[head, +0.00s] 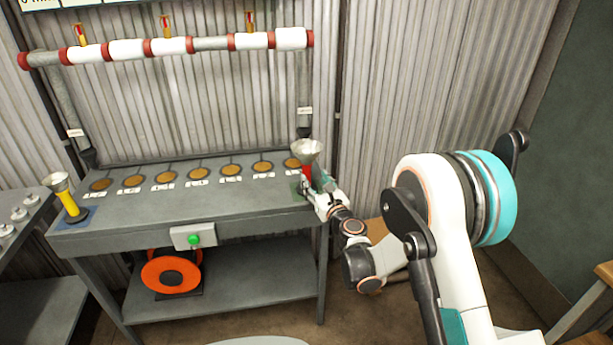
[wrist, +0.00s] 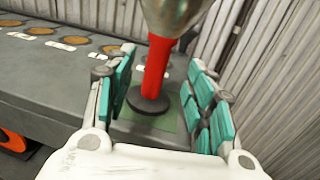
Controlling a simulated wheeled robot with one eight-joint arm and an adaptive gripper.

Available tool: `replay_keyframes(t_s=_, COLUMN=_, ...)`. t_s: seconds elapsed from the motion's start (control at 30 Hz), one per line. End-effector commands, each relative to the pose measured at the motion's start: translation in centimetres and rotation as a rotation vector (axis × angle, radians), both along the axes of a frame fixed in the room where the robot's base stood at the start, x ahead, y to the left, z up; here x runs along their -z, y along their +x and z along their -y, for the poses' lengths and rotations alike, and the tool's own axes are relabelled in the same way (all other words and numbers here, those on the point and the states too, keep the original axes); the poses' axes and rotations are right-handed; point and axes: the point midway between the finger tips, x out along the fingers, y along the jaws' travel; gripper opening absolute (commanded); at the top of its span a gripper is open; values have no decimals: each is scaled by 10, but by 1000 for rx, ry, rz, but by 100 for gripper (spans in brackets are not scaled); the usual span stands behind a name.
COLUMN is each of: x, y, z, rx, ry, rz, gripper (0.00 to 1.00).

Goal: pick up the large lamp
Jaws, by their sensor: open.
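A red lamp with a wide metal cone head (head: 306,152) stands upright at the right end of the grey workbench. In the wrist view its red handle (wrist: 156,66) rises from a dark round base on a green pad (wrist: 188,108). My gripper (head: 314,184) is open at the lamp. In the wrist view the teal-padded fingers of my gripper (wrist: 161,62) are spread on either side of the handle, with visible gaps. A yellow lamp (head: 68,196) with a smaller-looking cone stands on a blue pad at the bench's left end.
The grey workbench (head: 150,228) carries a row of several brown discs (head: 165,176) with labels. A green button box (head: 194,238) is on its front edge. An orange reel (head: 171,274) sits on the lower shelf. White pipes (head: 127,50) run along the corrugated wall above.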

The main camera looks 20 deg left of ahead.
Motion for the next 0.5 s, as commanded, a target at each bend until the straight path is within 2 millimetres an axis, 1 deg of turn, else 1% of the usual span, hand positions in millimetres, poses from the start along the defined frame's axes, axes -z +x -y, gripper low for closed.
replay_keyframes(t_s=0.1, x=0, y=9, z=-8, rx=0, ry=-1, rz=1, gripper=50)
replay_keyframes(t_s=0.27, x=2, y=16, z=-14, rx=-1, ry=-1, rz=1, gripper=50)
replay_keyframes(t_s=0.43, x=8, y=33, z=-31, rx=-2, ry=-1, rz=1, gripper=50)
replay_keyframes(t_s=0.5, x=7, y=40, z=-37, rx=-2, ry=-2, rz=1, gripper=50)
